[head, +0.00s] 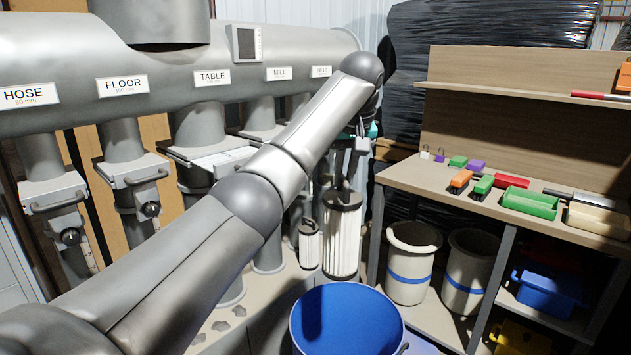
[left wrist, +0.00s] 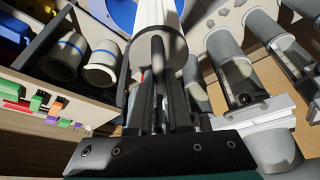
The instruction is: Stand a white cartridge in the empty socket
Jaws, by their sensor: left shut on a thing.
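A tall white pleated cartridge (head: 341,240) with a grey cap is upright near the middle of the head view. My left gripper (head: 349,182) is above it and shut on its top; the arm hides part of the grip. In the left wrist view the fingers (left wrist: 160,85) meet the cap, and the white body (left wrist: 162,14) shows beyond. I cannot tell whether its lower end is raised or resting. A smaller white cartridge (head: 309,246) stands just to its left. I cannot make out an empty socket. My right gripper is not in view.
A blue round drum (head: 398,335) is in front of the cartridges. Two pale bins (head: 408,287) stand at right, under a workbench (head: 420,180) holding coloured trays and small parts. Grey duct pipes with gates (head: 125,165) line the left.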

